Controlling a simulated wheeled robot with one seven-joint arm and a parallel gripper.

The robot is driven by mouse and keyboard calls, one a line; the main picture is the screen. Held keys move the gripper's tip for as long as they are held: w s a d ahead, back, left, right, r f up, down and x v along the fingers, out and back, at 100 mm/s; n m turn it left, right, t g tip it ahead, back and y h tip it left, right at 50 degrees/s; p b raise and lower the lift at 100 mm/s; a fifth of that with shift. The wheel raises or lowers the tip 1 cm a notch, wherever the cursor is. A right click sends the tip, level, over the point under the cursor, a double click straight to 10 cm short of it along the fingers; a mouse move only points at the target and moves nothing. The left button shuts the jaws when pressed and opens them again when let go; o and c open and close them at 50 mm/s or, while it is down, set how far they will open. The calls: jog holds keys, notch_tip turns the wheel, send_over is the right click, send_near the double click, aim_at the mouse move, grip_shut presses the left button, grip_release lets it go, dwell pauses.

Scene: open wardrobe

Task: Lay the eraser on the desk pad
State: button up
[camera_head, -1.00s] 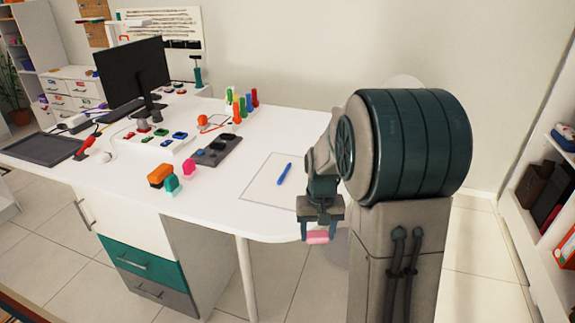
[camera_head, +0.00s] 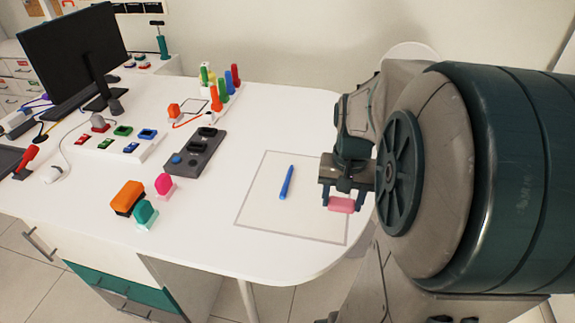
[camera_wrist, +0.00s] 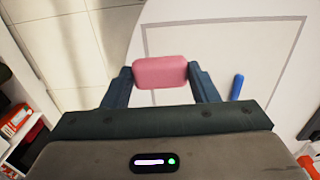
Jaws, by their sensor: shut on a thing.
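My gripper (camera_head: 341,201) is shut on a pink eraser (camera_head: 342,205). The eraser is held crosswise between the two fingers; it also shows in the wrist view (camera_wrist: 160,72). In the head view it appears over the right part of the desk pad (camera_head: 255,222), a pale rectangle with a grey outline on the white desk. The wrist view shows the pad's outline (camera_wrist: 222,22) beyond the eraser. A gap under the eraser cannot be judged exactly. A blue pen (camera_head: 287,182) lies on the pad, left of my gripper.
An orange block (camera_head: 128,197), a teal block (camera_head: 145,214) and a pink block (camera_head: 164,185) stand left of the pad. A dark grey tray (camera_head: 185,163) lies behind them. The pad is bare apart from the pen. The desk's rounded edge (camera_head: 310,277) is close in front.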

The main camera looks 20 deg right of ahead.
jog(key=p, duration=0.1)
send_over(314, 210)
notch_tip(314, 210, down, 6)
jog(key=shift+r, duration=0.25)
jog(key=shift+f, duration=1.95)
jog(key=shift+f, duration=0.3)
jog(key=o, duration=0.9)
jog(key=shift+r, duration=0.1)
jog(key=shift+o, duration=0.2)
jog(key=shift+r, duration=0.1)
